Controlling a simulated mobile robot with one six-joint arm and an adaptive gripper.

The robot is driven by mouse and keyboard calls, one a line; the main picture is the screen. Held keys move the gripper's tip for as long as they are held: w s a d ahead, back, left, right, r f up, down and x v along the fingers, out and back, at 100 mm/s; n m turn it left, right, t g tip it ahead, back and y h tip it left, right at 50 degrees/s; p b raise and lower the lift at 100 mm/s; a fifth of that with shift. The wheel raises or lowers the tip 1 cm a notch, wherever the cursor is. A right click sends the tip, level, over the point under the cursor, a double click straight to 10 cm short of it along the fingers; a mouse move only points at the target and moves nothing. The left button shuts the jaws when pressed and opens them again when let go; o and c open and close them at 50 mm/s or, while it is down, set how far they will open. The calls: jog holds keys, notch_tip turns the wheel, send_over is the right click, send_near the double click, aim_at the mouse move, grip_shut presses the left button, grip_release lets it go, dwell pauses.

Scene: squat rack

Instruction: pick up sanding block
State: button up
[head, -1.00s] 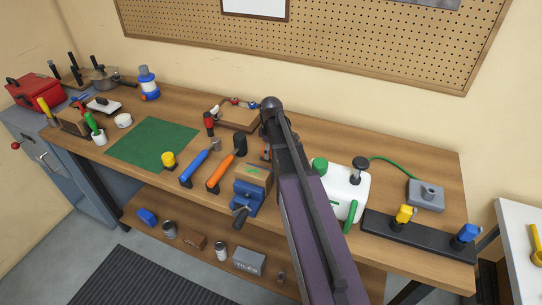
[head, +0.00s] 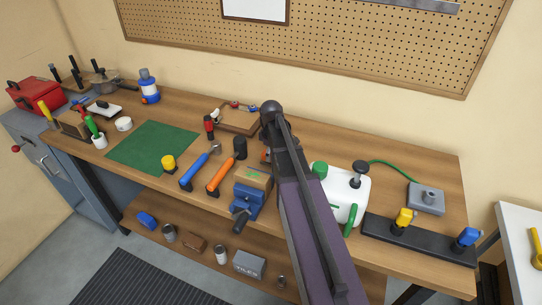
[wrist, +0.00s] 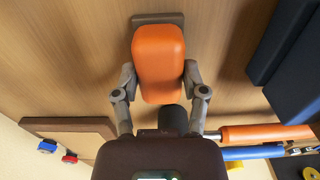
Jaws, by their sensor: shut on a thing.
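The sanding block (wrist: 158,60) has a rounded orange body with a brown strip at its far end in the wrist view. My gripper (wrist: 159,82) has one finger on each side of the orange body and is shut on it. The wooden bench top lies behind the block; I cannot tell whether the block touches it. In the head view my arm hides most of the gripper and block, and only a small orange part (head: 265,155) shows at the arm's left edge.
A blue vise (head: 247,202) and an orange-handled tool (head: 221,179) are left of my arm. A white container (head: 347,190) with a green cap is close on the right. A green mat (head: 150,147) lies farther left. A pegboard (head: 330,45) hangs behind.

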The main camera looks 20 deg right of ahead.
jog(key=shift+r, duration=0.1)
notch_tip(320, 180, up, 10)
jog(key=p, duration=1)
dwell(0.5)
jog(key=o, duration=0.3)
jog(key=shift+c, duration=0.7)
jog(key=shift+f+b, duration=0.75)
jog(key=shift+f, duration=0.1)
jog(key=shift+d+r, duration=0.1)
jog(key=shift+d, duration=0.05)
